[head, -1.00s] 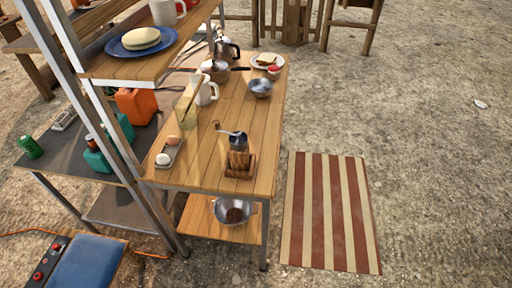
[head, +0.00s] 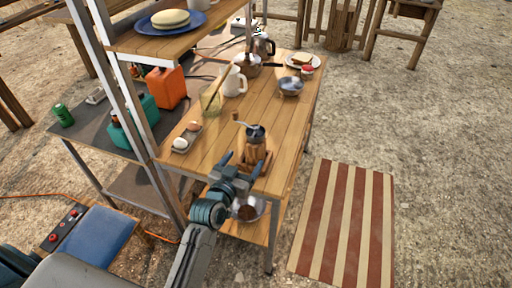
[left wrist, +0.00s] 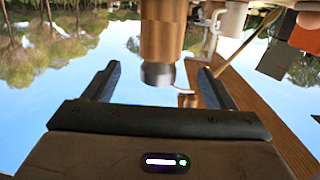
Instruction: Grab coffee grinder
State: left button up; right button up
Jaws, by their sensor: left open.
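The coffee grinder (head: 255,150) stands upright near the front edge of the wooden table (head: 216,147). It has a wooden body, a dark metal top and a side crank with a knob. My left gripper (head: 241,163) is open at the table's front edge, just in front of the grinder. In the left wrist view the grinder (left wrist: 160,38) appears upside down, ahead of and between the two open fingers (left wrist: 158,70). I see no contact between fingers and grinder; the exact depth gap is unclear. My right gripper is not in view.
Another bowl (head: 248,210) sits on the lower shelf. A metal shelf post (head: 135,95) rises at left. A striped mat (head: 345,222) lies right.

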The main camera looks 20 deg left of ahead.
aim_at(251, 141)
pick_arm(q)
jog(key=w+r, duration=0.1)
jog(key=w+r+t, duration=0.1)
jog(key=r, duration=0.1)
jog(key=w, duration=0.2)
jog(key=w+p, duration=0.1)
jog(key=shift+w+d, duration=0.2)
jog(key=shift+w, duration=0.5)
jog(key=w+p, duration=0.2)
jog(key=w, duration=0.2)
jog(key=shift+w+d+r+p, duration=0.3)
jog(key=shift+w+p, duration=0.05)
jog(key=shift+p, duration=0.05)
jog(key=shift+w+f, duration=0.1)
jog(key=shift+w, duration=0.15)
jog(key=shift+s, duration=0.1)
jog(key=shift+c, duration=0.9)
jog(key=c, duration=1.4)
grip_shut()
